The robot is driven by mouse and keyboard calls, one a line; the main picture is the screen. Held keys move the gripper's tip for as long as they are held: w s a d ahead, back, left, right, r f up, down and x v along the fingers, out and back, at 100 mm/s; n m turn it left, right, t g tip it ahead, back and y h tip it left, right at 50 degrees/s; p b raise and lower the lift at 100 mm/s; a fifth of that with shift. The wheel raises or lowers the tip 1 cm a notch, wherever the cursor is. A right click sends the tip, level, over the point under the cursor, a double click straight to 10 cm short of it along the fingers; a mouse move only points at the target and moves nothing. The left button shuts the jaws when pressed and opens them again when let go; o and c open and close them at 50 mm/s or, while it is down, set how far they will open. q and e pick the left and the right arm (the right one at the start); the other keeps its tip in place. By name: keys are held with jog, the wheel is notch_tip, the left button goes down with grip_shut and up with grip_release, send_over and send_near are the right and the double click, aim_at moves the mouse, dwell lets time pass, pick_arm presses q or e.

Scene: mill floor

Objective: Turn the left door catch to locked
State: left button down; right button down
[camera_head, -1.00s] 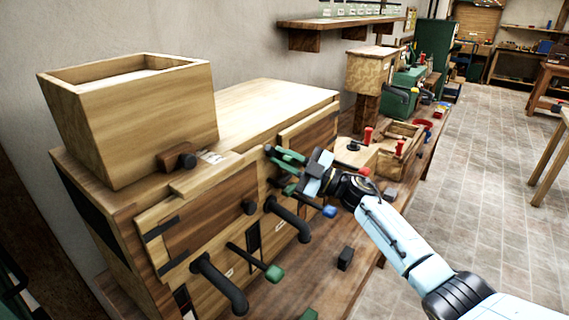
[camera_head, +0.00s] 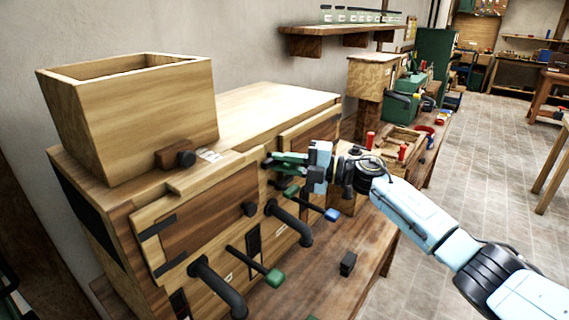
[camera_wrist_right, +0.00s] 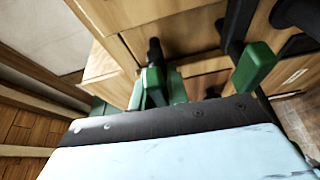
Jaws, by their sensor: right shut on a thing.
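The machine's wooden left door (camera_head: 205,222) is shut on the front of the cabinet, with a dark round knob (camera_head: 249,208) near its right edge. My right gripper (camera_head: 288,162) is at the upper front, right of this door, and is shut on a green-handled catch. In the right wrist view the catch's green grip (camera_wrist_right: 153,86) and dark shaft show just beyond the gripper body. The jaws cover part of the catch in the head view, so its exact angle is hard to tell. My left gripper is out of view.
Another green-handled lever (camera_wrist_right: 254,66) is close beside the gripper. A blue-tipped lever (camera_head: 331,214), a lower green-tipped lever (camera_head: 273,277) and dark curved pipes (camera_head: 290,222) jut from the front. A wooden hopper (camera_head: 135,115) stands on top.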

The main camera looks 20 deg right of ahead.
jog(key=shift+f+n, duration=0.1)
jog(key=shift+n, duration=0.3)
jog(key=c, duration=1.4)
grip_release()
jog(key=shift+c, duration=0.2)
jog(key=shift+d, duration=0.1)
jog(key=b+v, duration=0.2)
jog(key=v, duration=1.1)
jog(key=shift+r, duration=0.2)
jog(key=shift+s+d, duration=0.1)
jog(key=shift+d, duration=0.05)
